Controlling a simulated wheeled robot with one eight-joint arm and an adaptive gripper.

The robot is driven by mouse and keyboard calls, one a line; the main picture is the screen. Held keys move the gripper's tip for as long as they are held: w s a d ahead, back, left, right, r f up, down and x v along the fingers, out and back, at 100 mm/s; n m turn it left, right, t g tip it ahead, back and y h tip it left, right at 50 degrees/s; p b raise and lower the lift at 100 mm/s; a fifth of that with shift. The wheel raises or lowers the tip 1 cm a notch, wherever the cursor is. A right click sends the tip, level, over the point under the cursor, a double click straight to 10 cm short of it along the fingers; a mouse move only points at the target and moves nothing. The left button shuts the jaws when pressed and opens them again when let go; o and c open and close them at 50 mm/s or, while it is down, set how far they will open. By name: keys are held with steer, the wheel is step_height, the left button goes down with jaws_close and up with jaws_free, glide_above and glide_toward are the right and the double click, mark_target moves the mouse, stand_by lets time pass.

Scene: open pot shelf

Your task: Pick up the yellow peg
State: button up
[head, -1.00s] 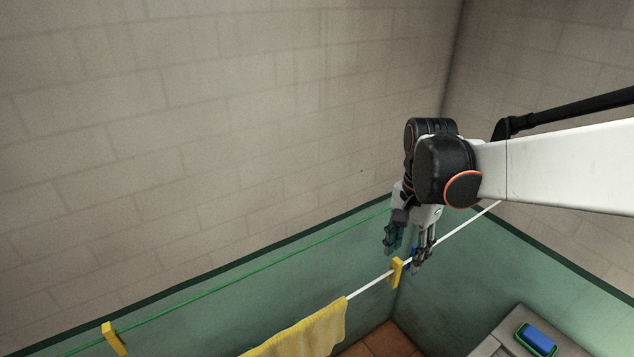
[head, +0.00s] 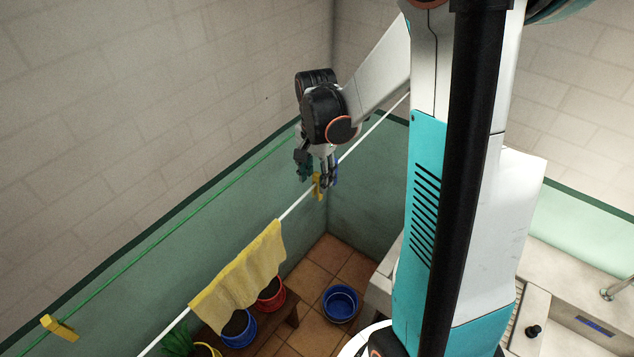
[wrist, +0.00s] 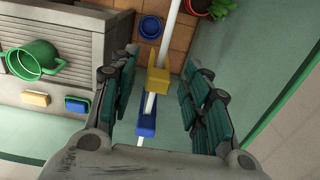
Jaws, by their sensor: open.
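A yellow peg (head: 318,187) sits on the white line, just below and between my gripper's fingers in the head view. In the wrist view the yellow peg (wrist: 158,80) lies between the two fingers, near their tips, with gaps on both sides. My gripper (head: 316,172) is open and empty; it also shows in the wrist view (wrist: 160,66). A blue peg (wrist: 147,127) is on the same line beside the yellow one, nearer the palm in the wrist picture. Another yellow peg (head: 59,327) hangs on the green line at lower left.
A yellow cloth (head: 240,280) hangs on the white line (head: 298,205). The green line (head: 150,232) runs beside it near the wall. Below are a blue tub (head: 340,303) and several pots.

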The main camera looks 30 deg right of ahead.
mark_target(317, 181)
steer(key=shift+d+f+p, duration=0.15)
steer(key=shift+f+p, duration=0.2)
steer(key=shift+f, duration=2.25)
steer(key=c, duration=0.9)
